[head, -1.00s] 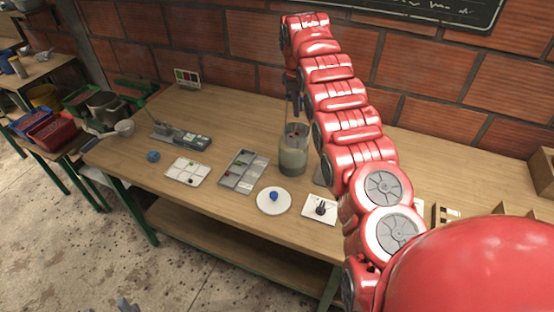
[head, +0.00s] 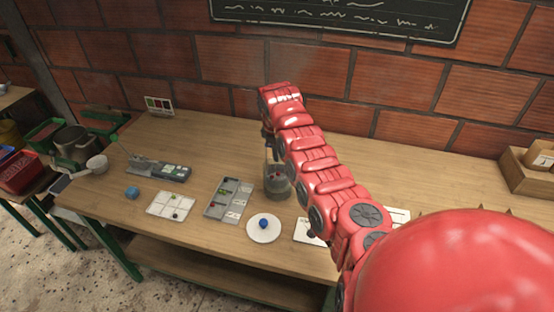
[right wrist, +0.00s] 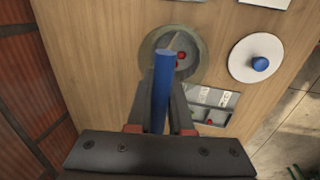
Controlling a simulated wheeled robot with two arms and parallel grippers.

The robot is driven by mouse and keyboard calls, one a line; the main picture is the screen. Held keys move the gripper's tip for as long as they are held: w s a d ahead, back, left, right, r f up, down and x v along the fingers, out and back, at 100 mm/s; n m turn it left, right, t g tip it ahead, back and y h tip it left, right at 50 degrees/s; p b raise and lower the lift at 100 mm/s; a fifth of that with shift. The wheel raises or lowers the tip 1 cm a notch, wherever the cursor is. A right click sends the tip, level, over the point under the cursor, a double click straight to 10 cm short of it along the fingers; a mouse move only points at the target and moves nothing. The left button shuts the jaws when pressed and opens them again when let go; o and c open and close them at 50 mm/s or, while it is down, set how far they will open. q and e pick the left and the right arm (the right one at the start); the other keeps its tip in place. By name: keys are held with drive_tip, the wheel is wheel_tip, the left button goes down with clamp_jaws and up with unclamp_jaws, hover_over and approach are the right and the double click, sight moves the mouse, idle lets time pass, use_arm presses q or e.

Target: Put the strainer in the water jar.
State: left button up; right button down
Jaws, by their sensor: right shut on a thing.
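The water jar (head: 277,188) stands on the wooden table below my right gripper (head: 268,143), a clear cylinder with greyish contents. In the right wrist view its round mouth (right wrist: 148,48) shows, with small red things (right wrist: 181,58) inside. My right gripper is shut on the blue handle of the strainer (right wrist: 162,85). The handle's far end overlaps the jar's mouth in that view, and a thin pale part runs on from it over the jar. I cannot tell how deep the strainer's head sits. My left gripper is out of view.
A white plate (head: 257,236) with a blue lump (head: 263,223) lies in front of the jar. A grey compartment tray (head: 218,212) and a white tray (head: 161,206) lie to the left.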

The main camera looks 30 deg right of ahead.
sight(278, 164)
wheel_tip(278, 164, down, 5)
drive_tip(key=shift+r+p, duration=0.15)
drive_tip(key=shift+p, duration=0.55)
drive_tip(key=shift+f, duration=0.25)
drive_tip(key=c, duration=0.8)
unclamp_jaws()
drive_tip(key=shift+r, duration=0.15)
